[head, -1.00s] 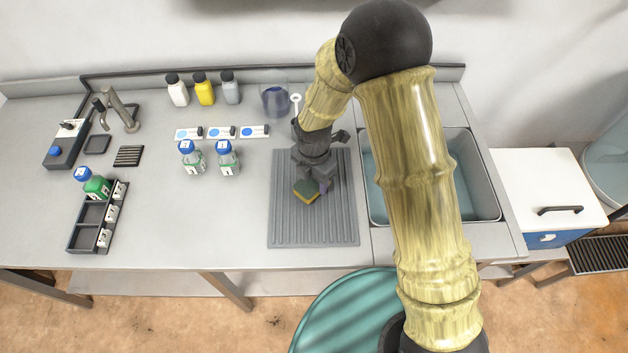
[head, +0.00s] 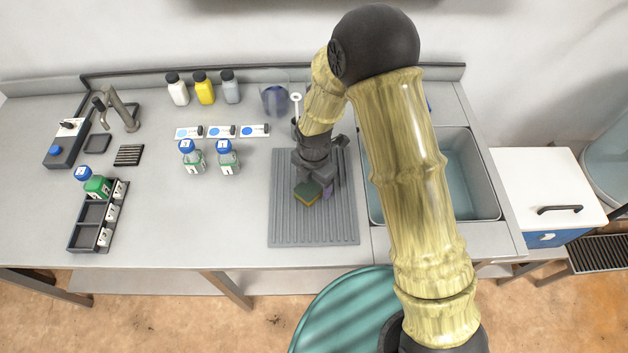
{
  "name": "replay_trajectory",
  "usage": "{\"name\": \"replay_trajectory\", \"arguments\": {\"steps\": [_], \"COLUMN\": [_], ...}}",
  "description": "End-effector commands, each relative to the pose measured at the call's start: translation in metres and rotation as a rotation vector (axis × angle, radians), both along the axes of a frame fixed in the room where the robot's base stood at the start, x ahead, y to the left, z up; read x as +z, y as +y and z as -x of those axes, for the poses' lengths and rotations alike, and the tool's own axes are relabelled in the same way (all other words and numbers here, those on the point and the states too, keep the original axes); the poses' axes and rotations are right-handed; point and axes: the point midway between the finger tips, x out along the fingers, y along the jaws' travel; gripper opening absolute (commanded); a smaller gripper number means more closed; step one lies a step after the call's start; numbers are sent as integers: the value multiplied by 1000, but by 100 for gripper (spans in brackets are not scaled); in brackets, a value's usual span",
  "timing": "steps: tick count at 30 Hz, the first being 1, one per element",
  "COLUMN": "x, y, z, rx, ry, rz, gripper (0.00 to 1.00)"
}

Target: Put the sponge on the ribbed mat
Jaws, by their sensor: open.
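The sponge (head: 307,194), yellow with a dark green top, is at the ribbed mat (head: 312,232), within its outline in the head view. The mat is grey and lies on the counter left of the sink. My gripper (head: 315,186) is right at the sponge, pointing down over the mat, with its jaws open. The gripper hides part of the sponge's far side. I cannot tell whether a fingertip touches the sponge.
The sink (head: 470,180) is right of the mat. Two blue-capped bottles (head: 228,160) stand left of it, with labelled cards (head: 222,131) behind them. A clear jug (head: 274,99) is behind the mat. A dark rack (head: 90,238) with a green bottle is at left.

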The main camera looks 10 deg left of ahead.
Motion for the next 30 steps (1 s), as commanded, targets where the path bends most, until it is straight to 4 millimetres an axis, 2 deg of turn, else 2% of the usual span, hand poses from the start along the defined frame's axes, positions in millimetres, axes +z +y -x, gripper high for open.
{"name": "replay_trajectory", "arguments": {"steps": [8,21,25,30], "x": [30,110,120,121], "y": [1,0,0,0], "z": [-1,-1,0,0], "rx": [-1,-1,-1,0], "ry": [-4,-2,-1,0], "rz": [-3,-2,0,0], "gripper": [73,73,73,73]}}
